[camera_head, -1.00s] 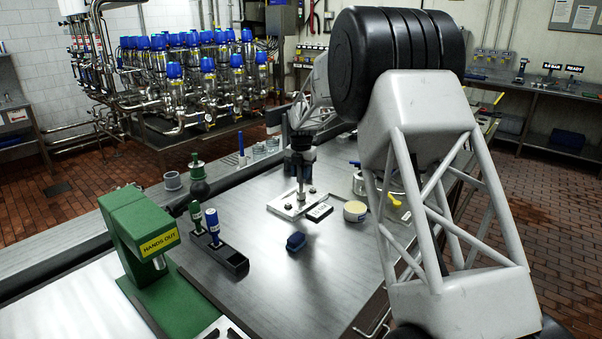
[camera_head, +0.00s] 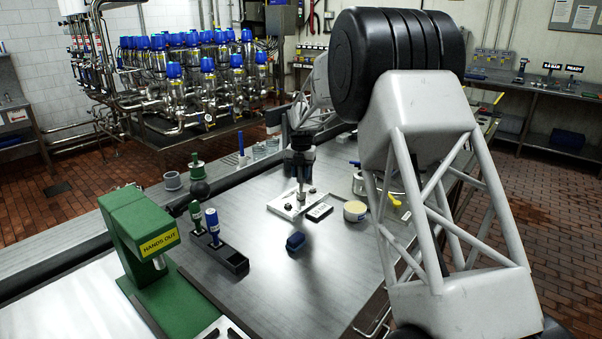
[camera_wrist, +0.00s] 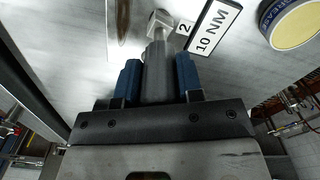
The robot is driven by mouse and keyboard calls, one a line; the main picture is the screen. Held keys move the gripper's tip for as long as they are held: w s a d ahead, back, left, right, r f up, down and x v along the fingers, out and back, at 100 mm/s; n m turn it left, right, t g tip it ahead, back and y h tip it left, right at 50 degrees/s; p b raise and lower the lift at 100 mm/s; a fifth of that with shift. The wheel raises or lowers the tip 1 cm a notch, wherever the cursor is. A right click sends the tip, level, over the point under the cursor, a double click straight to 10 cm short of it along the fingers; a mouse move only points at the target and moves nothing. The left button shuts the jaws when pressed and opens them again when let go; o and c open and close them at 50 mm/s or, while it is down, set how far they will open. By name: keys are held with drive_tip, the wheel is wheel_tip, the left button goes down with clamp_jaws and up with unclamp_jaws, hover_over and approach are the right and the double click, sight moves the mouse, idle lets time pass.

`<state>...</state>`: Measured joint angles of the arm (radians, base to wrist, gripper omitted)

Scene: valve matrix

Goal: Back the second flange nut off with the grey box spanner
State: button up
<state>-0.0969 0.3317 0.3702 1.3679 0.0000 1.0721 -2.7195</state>
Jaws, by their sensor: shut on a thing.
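My gripper (camera_wrist: 158,78) has blue fingers shut on the grey box spanner (camera_wrist: 157,65), seen in the wrist view. In the head view the gripper (camera_head: 301,160) points down over the pale plate (camera_head: 283,207), with the spanner (camera_head: 301,182) upright below it. The spanner's far end lies at a bright metal nut (camera_wrist: 160,20) beside a tag marked 2 (camera_wrist: 184,29). I cannot tell whether the spanner sits over the nut or only close to it. Another small dark fastener (camera_head: 288,207) shows on the plate further left.
A 10 NM label (camera_head: 319,211) and a cream-topped tin (camera_head: 355,211) lie right of the plate. A green press marked HANDS OUT (camera_head: 150,235) and a black stand (camera_head: 228,262) with handled tools are at left.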

drive_tip(key=shift+r, duration=0.1)
idle(0.3)
drive_tip(key=shift+r, duration=2.9)
drive_tip(key=shift+s, duration=0.1)
